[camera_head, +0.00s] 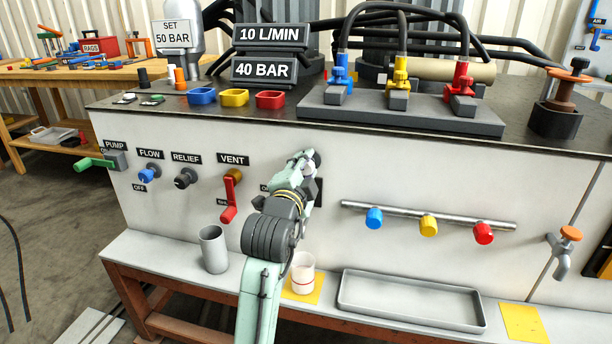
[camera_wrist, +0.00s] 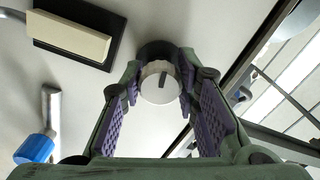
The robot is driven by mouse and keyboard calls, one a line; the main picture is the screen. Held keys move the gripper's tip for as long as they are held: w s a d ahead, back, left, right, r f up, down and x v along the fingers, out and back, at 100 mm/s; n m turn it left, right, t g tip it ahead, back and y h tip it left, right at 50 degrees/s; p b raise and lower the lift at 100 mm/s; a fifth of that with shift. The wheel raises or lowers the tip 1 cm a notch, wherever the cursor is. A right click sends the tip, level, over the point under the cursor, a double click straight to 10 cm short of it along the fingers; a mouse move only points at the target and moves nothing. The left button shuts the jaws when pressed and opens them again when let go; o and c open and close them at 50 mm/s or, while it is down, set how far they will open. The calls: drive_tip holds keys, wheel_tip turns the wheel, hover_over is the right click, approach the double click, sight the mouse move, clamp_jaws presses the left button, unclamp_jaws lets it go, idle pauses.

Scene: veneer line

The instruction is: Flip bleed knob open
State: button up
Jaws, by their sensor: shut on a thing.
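A round pale grey knob (camera_wrist: 158,88) with a dark pointer mark and a dark collar sits on the white panel in the wrist view. No bleed label is readable, but this is the only knob at my gripper. My gripper (camera_wrist: 159,78) has its purple pads on either side of the knob and is shut on it. In the head view my gripper (camera_head: 308,160) is at the panel just under the bench top, right of the VENT sign, and my arm hides most of the knob there.
A red vent lever (camera_head: 229,198) hangs left of my arm. A dark plate with a cream block (camera_wrist: 72,35) is close to the knob. Blue (camera_head: 374,218), yellow and red knobs sit on a pipe at right. A cup (camera_head: 302,273) and grey tray (camera_head: 410,302) stand on the shelf below.

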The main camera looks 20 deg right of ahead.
drive_tip(key=shift+f+m+b, duration=0.1)
drive_tip(key=shift+m+b, duration=0.55)
drive_tip(key=shift+m, duration=0.55)
drive_tip(key=o, duration=1.2)
drive_tip(key=v, duration=1.2)
